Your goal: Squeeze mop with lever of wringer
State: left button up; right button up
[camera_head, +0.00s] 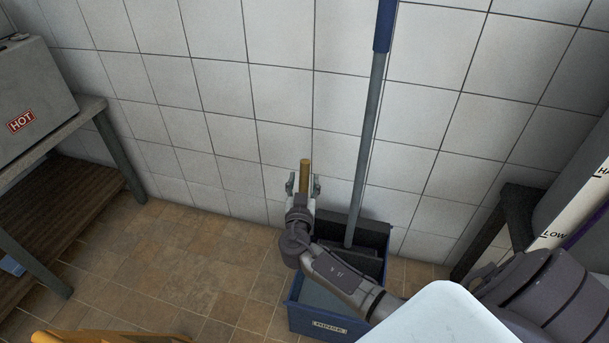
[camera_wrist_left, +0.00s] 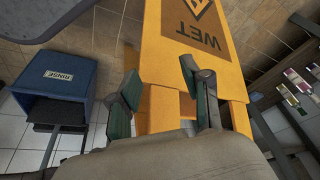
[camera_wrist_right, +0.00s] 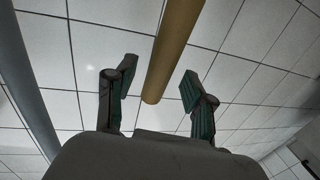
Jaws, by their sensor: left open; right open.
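The lever (camera_head: 305,172) is a tan rod rising in front of the tiled wall; it also shows in the right wrist view (camera_wrist_right: 172,48). My right gripper (camera_head: 303,186) is open, with a finger on either side of the lever and gaps beside it. The mop (camera_head: 367,130) has a grey pole with a blue top and stands in the dark wringer (camera_head: 375,236) on the blue bucket (camera_head: 300,316), labelled RINSE. The mop head is hidden. The bucket also shows in the left wrist view (camera_wrist_left: 75,62). My left gripper (camera_wrist_left: 163,92) is open and empty.
A yellow WET floor sign (camera_wrist_left: 195,40) stands beyond the left gripper's fingers. A table (camera_head: 60,135) with a grey HOT box (camera_head: 35,90) is at the left. A dark stand (camera_head: 510,215) is at the right.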

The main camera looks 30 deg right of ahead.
jog(key=shift+x, duration=1.45)
jog(key=shift+c, duration=0.4)
grip_shut()
